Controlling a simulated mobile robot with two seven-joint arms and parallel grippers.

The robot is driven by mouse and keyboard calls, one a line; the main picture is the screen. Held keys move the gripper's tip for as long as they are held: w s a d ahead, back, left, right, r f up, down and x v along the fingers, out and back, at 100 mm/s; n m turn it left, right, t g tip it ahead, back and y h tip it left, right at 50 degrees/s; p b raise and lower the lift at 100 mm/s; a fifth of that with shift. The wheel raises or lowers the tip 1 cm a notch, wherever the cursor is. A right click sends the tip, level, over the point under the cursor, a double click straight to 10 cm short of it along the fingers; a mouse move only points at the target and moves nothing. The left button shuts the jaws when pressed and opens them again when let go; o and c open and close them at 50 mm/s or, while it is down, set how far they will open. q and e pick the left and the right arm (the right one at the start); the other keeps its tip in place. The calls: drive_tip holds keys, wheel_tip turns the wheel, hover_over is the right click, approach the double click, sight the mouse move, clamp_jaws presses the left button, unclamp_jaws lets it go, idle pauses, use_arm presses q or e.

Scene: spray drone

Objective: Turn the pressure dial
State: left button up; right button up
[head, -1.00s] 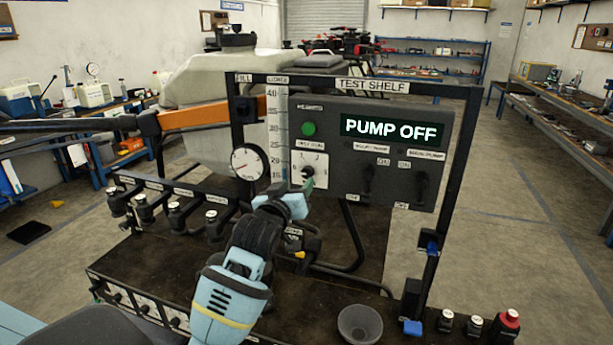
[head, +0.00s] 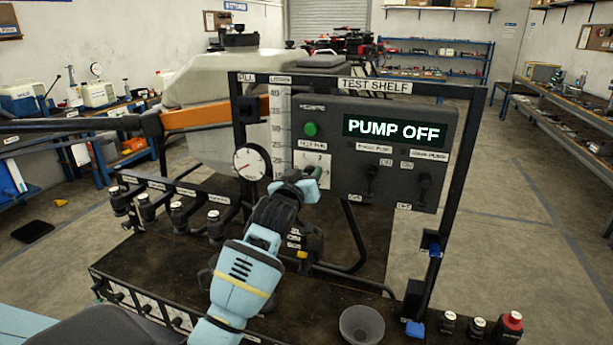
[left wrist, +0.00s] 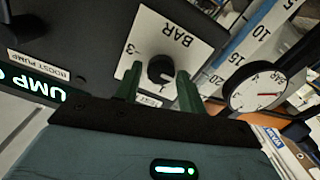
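The pressure dial is a black knob (left wrist: 161,69) on a white plate (left wrist: 185,40) marked BAR in the left wrist view. In the head view the plate (head: 324,160) shows on the grey control panel (head: 335,180), with the knob mostly hidden by my left gripper (head: 312,177). In the left wrist view the green fingers of my left gripper (left wrist: 159,78) are apart, one on each side of the knob. A small gap seems to show beside it; contact is unclear. My right gripper is not in view.
The panel display (head: 394,130) reads PUMP OFF. A round gauge (head: 252,162) sits left of the plate. A green button (head: 311,129) is above it, and two black switches (head: 371,180) are to the right. A grey bowl (head: 361,325) stands on the bench.

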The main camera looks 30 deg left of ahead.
use_arm(q)
drive_tip(key=c, duration=0.7)
drive_tip(key=shift+o, duration=0.2)
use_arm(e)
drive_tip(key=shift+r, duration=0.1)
